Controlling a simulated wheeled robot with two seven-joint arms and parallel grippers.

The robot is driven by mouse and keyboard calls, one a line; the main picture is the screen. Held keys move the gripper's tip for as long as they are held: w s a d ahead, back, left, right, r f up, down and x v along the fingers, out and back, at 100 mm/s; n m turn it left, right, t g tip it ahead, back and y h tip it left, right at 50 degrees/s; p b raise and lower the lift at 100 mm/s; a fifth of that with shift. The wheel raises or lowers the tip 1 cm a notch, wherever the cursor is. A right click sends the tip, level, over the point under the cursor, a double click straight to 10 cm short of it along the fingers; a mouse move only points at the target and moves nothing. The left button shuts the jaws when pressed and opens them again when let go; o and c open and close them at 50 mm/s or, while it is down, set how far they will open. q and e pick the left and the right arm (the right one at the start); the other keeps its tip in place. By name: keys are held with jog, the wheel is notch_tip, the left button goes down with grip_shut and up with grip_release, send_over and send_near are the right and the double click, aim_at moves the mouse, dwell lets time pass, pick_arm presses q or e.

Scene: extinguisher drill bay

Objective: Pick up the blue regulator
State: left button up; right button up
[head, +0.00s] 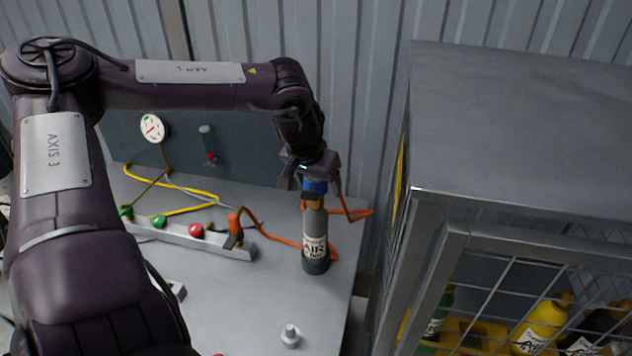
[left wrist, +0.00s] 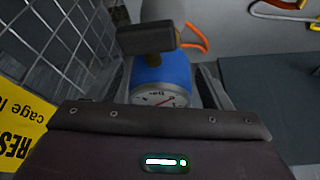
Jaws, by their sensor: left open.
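The blue regulator (head: 315,187) sits on top of a grey cylinder labelled AIR (head: 315,238), which stands upright on the bench. In the left wrist view the blue regulator (left wrist: 163,78) shows with a round white gauge facing the camera and a dark block above it. My left gripper (head: 312,180) is open and comes down from above at the regulator, with its fingers around or close beside it. The fingers (left wrist: 165,85) are partly hidden in the left wrist view, so contact cannot be told. My right gripper is not in view.
An orange hose (head: 285,240) lies beside the cylinder. A rail with green and red knobs (head: 196,231) runs along the grey bench (head: 230,300). A small metal fitting (head: 290,336) stands in front. A mesh cage (head: 500,230) holding bottles stands close on the right.

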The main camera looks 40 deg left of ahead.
pick_arm(q)
jog(key=c, duration=1.1)
jog(key=shift+w+r, duration=0.1)
jog(key=shift+r, duration=0.05)
jog(key=shift+r, duration=0.35)
notch_tip(320, 180, up, 9)
jog(key=shift+r+b, duration=0.1)
jog(key=shift+b, duration=1)
